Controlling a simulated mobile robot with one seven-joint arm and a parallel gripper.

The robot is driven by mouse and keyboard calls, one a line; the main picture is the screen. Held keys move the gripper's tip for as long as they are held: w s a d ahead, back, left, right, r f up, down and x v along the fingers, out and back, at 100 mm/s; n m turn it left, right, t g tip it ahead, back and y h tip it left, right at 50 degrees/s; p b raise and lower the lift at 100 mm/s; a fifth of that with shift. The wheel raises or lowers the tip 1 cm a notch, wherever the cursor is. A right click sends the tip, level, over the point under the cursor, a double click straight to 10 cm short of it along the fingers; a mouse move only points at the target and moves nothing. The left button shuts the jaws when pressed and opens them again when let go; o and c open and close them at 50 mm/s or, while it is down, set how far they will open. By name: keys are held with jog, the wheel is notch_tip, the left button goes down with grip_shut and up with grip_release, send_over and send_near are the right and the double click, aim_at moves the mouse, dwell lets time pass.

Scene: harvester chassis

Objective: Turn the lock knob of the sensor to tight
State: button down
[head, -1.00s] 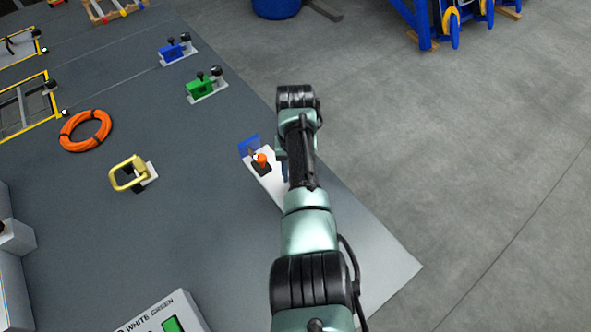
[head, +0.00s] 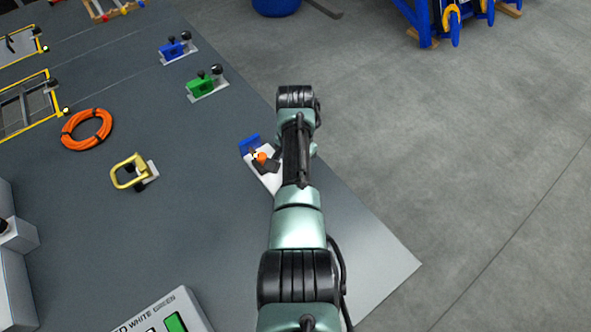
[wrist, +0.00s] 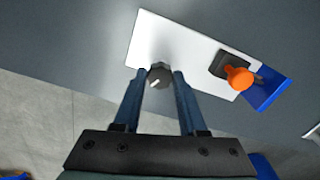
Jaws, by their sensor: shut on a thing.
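The sensor's white plate (wrist: 175,42) lies on the dark table, with a blue piece (wrist: 266,88) at its right end in the wrist view. A dark grey round knob (wrist: 159,79) with a short slanted white mark is at the plate's edge. My gripper (wrist: 158,73) is shut on this knob, one blue finger on each side. An orange knob (wrist: 238,76) on a black base stands on the plate, right of my fingers. In the head view the orange knob (head: 261,157) and blue piece (head: 249,144) show, but my arm hides the grey knob and my fingers.
Green (head: 205,86) and blue (head: 174,48) fixtures stand farther back on the table. A yellow handle (head: 127,174) and an orange coil (head: 87,128) lie left. A labelled box (head: 160,315) is at the front. The table edge and open floor are right of my arm.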

jog(key=shift+w+r, duration=0.1)
dwell(0.4)
jog(key=shift+c, duration=2.3)
grip_release()
notch_tip(320, 180, up, 13)
jog(key=shift+b, duration=0.35)
